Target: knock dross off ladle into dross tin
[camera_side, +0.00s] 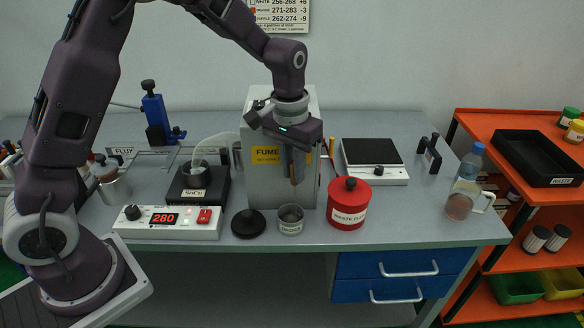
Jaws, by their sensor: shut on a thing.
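My gripper (297,176) points down in front of the grey fume box, above the small open metal tin. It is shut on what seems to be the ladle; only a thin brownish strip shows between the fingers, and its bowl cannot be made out. The small tin (290,228), seemingly the dross tin, stands upright near the bench's front edge, apart from the gripper. Its label is too small to read. The solder pot (194,172), marked SnCu, sits on a black block to the left.
The fume box (258,120) stands right behind my gripper. A red waste can (348,204) stands right of the tin, and a black round lid (248,224) left of it. A control box (167,222) reads 280. A scale (374,160) and a bottle (468,170) stand further right.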

